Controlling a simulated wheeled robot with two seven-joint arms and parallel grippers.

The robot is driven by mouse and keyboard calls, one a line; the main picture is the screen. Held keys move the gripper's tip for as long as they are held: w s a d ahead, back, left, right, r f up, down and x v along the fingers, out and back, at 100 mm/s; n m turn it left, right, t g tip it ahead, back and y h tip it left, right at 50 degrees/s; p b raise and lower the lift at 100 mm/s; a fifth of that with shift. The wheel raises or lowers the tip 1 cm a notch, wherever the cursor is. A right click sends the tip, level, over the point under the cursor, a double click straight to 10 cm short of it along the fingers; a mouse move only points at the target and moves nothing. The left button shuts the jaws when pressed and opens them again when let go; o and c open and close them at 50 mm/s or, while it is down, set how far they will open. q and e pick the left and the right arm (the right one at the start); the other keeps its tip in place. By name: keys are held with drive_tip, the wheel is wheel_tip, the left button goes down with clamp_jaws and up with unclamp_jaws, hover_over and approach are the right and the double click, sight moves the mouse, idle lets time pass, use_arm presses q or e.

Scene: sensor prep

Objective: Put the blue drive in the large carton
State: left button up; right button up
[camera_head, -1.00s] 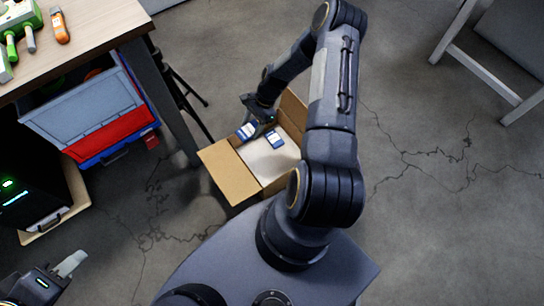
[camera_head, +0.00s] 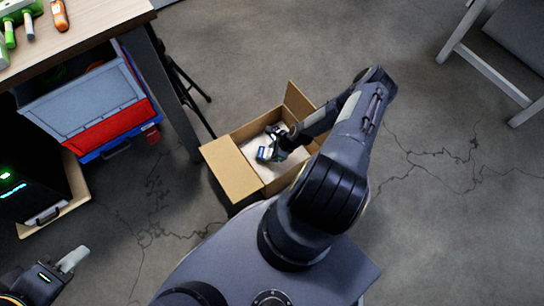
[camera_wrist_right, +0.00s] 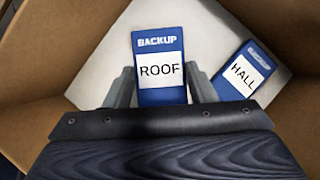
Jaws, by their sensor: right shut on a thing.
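The carton (camera_head: 231,170) stands open on the floor, its flaps spread and its bottom pale. My right gripper (camera_head: 271,149) reaches down inside it. In the right wrist view, this gripper (camera_wrist_right: 158,92) is shut on a blue drive (camera_wrist_right: 160,42) labelled BACKUP and ROOF, held between its two fingers. Whether that drive touches the carton's bottom I cannot tell. A second blue drive (camera_wrist_right: 243,72), labelled HALL, lies to its right on the carton's bottom. My left gripper (camera_head: 73,260) is at the lower left, away from the carton; its opening is unclear.
A wooden table (camera_head: 95,25) with an orange tool (camera_head: 60,15) stands at upper left. Below it are a grey and red bin (camera_head: 85,108) and a dark case (camera_head: 30,190) with green lights. A white chair (camera_head: 490,65) is at upper right. The floor right of the carton is clear.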

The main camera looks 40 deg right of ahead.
drive_tip(key=shift+f+b, duration=0.65)
drive_tip(key=shift+f, duration=1.05)
drive_tip(key=shift+f, duration=0.2)
drive_tip(key=o, duration=1)
drive_tip(key=shift+r, duration=0.1)
